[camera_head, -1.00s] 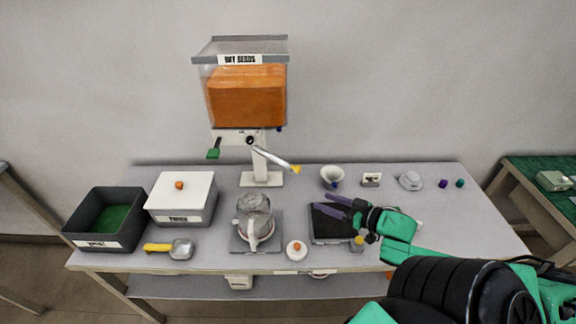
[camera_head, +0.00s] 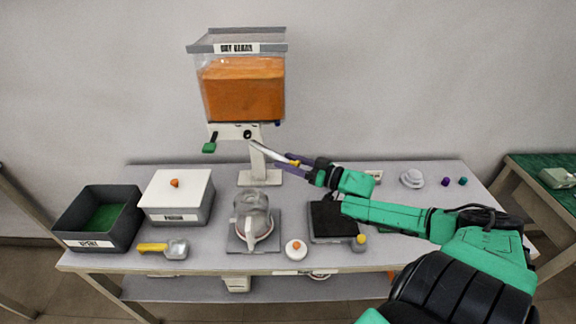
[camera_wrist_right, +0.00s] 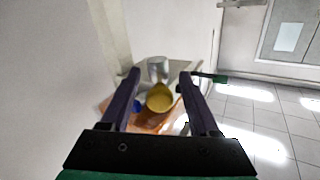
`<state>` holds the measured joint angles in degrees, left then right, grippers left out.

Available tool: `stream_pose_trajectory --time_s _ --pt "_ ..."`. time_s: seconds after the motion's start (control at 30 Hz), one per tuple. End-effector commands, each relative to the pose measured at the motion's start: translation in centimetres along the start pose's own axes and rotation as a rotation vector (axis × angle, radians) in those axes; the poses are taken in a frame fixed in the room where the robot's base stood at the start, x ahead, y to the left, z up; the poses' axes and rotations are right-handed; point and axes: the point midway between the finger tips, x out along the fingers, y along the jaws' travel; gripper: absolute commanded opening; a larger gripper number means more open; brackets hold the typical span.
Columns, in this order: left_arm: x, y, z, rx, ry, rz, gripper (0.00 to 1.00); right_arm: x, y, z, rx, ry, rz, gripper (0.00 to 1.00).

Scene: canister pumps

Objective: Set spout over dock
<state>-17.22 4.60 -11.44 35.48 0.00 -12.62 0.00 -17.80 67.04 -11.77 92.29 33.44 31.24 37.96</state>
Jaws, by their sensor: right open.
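The spout (camera_head: 270,153) is a pale tube with a yellow tip, reaching down to the right from the front of a hopper (camera_head: 242,90) of orange material. My right gripper (camera_head: 283,160) is open, its purple fingers beside the yellow tip. In the right wrist view the spout's yellow end (camera_wrist_right: 159,98) lies between the open fingers, with clearance visible on both sides. A grey square pad (camera_head: 240,243), possibly the dock, lies on the table below and left of the tip, carrying a clear jug (camera_head: 252,215). My left gripper is out of view.
A green lever (camera_head: 209,148) hangs left of the spout. A white-lidded box (camera_head: 177,190), a dark bin (camera_head: 97,215) and a yellow-handled scoop (camera_head: 165,249) stand left. A black tray (camera_head: 331,221) lies below my right arm. A white lid (camera_head: 296,249) sits in front.

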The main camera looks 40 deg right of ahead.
Motion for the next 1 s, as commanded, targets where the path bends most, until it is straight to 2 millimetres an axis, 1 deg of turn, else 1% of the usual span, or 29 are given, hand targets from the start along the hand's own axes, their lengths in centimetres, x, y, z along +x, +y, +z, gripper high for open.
stream_pose_trajectory --time_s 0.1,0.3,0.37,0.4,0.47,1.0 --pt "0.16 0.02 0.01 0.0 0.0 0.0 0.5 0.44 0.01 -0.02 -0.001 0.0 0.0 0.62" --pt "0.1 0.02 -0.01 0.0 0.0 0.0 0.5 0.44 -0.02 -0.02 0.0 -0.001 0.0 0.62" --pt "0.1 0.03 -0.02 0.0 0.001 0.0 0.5 0.43 -0.03 -0.02 0.0 -0.001 0.0 0.39" --pt "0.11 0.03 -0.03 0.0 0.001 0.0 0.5 0.43 -0.03 -0.02 0.0 -0.001 0.0 0.24" --pt "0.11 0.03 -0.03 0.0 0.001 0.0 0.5 0.43 -0.03 -0.01 0.0 -0.001 0.0 0.01" --pt "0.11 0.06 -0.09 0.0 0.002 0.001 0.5 0.41 -0.05 0.01 0.0 -0.001 -0.001 0.0"
